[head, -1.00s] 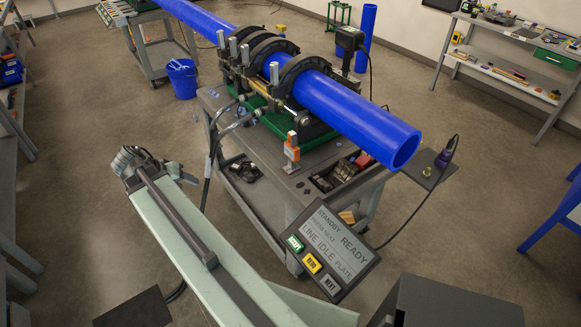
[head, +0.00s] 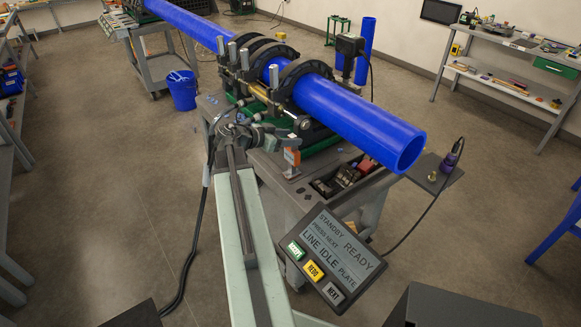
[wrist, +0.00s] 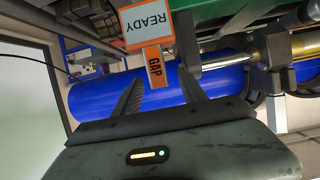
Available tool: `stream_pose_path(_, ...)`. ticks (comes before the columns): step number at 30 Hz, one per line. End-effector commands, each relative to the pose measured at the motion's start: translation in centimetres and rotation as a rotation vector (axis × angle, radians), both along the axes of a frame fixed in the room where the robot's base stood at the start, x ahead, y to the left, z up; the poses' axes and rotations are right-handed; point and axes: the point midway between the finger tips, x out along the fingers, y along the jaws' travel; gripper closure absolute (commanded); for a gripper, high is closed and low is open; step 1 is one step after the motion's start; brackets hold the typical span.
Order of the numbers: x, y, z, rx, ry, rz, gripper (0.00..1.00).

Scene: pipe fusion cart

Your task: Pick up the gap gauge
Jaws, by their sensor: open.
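The gap gauge (head: 292,157) is a small orange and white piece standing on the cart top beside the clamp, in front of the blue pipe. In the wrist view, its orange part marked GAP (wrist: 153,60) shows upside down, joined to an orange-edged white plate reading READY. My gripper (head: 272,137) is at the gauge's left in the head view, partly hard to make out against the clamp. In the wrist view my gripper (wrist: 161,74) is open, its two dark fingers pointing at the gauge. The GAP end appears between the fingertips; I cannot tell the exact depth.
The blue pipe (head: 350,115) lies in the black clamps above the cart, close behind the gauge. A control panel (head: 330,258) reading STANDBY and READY is at the cart's front. A tray of small items (head: 345,178) lies right of the gauge.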

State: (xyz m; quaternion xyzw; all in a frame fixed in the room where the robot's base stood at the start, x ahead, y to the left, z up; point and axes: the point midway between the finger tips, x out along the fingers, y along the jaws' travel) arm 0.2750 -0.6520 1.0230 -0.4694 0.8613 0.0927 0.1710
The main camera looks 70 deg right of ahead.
Motion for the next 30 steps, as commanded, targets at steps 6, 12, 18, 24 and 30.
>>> stream_pose_path(6, -1.7, -2.9, -2.1, 0.001, 0.0, -0.002, 0.51)
stream_pose_path(12, -2.0, -3.3, -2.0, 0.001, 0.0, 0.001, 0.51)
stream_pose_path(18, -2.0, -3.3, -2.0, 0.001, 0.0, 0.001, 0.93)
stream_pose_path(24, -1.9, -3.2, -2.0, 0.001, 0.0, 0.002, 1.0)
stream_pose_path(30, -1.9, -3.2, -2.0, 0.001, 0.0, 0.002, 1.0)
